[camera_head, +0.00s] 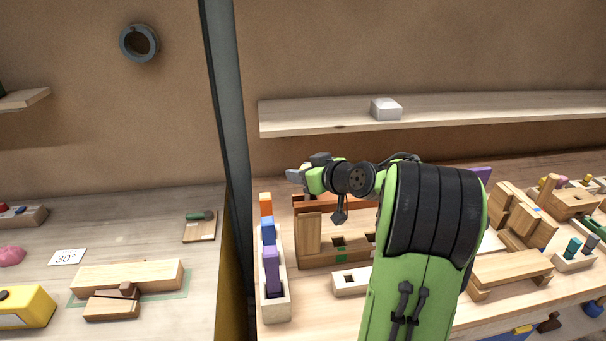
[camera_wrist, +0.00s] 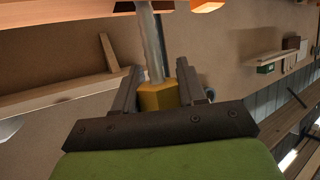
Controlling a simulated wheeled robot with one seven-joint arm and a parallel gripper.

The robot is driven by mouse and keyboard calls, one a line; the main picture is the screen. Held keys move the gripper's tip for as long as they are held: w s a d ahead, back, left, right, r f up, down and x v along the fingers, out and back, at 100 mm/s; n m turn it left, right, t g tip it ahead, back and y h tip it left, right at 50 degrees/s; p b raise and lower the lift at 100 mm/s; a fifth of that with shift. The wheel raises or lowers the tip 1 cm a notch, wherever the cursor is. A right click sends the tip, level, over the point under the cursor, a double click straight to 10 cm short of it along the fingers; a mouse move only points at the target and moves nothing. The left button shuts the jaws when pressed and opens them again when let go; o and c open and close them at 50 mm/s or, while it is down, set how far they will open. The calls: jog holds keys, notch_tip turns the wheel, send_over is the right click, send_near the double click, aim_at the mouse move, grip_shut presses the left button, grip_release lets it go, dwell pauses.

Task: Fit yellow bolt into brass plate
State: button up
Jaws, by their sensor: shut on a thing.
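In the wrist view, my gripper (camera_wrist: 168,84) is shut on the yellow bolt (camera_wrist: 158,98), with its hexagonal head between the fingers. I cannot tell whether the shank's end touches or enters that piece. In the head view my gripper (camera_head: 295,175) points left above the back of the right-hand bench; the bolt cannot be made out there. I cannot identify the brass plate in either view.
A wooden rack with orange, blue and purple blocks (camera_head: 271,265) stands at the bench's left end. A wooden frame (camera_head: 310,235) is below my arm. A dark post (camera_head: 226,110) stands left of the gripper. A shelf (camera_head: 320,120) with a white block (camera_head: 386,109) is behind.

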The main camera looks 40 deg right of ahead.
jog(key=shift+r+p, duration=0.5)
jog(key=shift+r, duration=0.55)
jog(key=shift+b, duration=0.8)
dwell(0.6)
jog(key=shift+f+b, duration=3.3)
jog(key=shift+b, duration=0.05)
jog(key=o, duration=1.3)
jog(key=shift+c, duration=0.2)
jog(key=p+v, duration=0.1)
jog(key=v, duration=1.4)
jog(key=shift+s, duration=0.4)
jog(key=shift+r, duration=0.1)
